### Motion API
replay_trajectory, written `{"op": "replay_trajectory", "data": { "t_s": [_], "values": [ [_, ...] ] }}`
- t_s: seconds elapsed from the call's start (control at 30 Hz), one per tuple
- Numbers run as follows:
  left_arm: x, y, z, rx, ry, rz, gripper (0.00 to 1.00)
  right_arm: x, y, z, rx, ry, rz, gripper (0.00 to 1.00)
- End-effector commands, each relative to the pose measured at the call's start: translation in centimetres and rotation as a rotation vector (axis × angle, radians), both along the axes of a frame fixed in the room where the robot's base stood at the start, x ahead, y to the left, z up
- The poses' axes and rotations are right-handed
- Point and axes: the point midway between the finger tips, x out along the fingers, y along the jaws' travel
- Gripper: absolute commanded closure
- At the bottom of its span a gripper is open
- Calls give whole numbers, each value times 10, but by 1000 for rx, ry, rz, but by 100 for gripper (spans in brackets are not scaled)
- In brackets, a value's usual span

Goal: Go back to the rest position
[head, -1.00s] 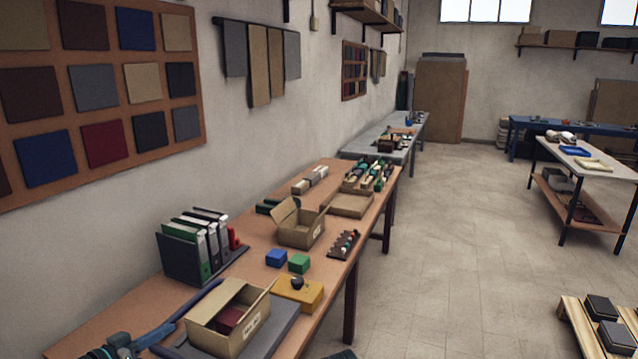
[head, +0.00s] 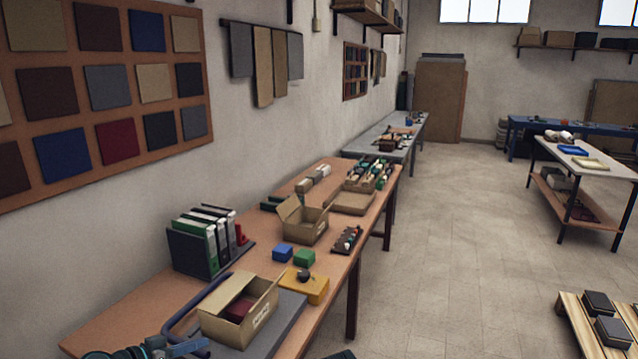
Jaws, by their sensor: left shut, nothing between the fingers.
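My left gripper (head: 188,347) shows at the bottom left edge, low over the near end of the brown workbench (head: 150,300). It is shut and holds nothing that I can see. It is to the left of and nearer than an open cardboard box (head: 262,318) with a dark red item (head: 238,309) inside. The lower part of my left arm is cut off by the frame. My right gripper is not in view.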

Motion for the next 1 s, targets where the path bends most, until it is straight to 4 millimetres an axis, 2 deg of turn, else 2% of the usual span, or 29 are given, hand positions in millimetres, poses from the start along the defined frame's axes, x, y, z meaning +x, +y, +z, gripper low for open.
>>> {"op": "replay_trajectory", "data": {
  "t_s": [0.27, 0.4, 0.6, 0.8, 1.0],
  "values": [
    [-14, -82, -40, 59, 257, -141, 100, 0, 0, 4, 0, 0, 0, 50],
    [-37, -136, -69, 152, 463, -215, 100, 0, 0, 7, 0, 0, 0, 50],
    [-81, -190, -102, 369, 735, -235, 100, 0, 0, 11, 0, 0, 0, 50],
    [-117, -215, -115, 612, 893, -152, 100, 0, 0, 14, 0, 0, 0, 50],
    [-134, -223, -115, 769, 936, -53, 100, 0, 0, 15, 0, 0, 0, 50]
  ]
}}
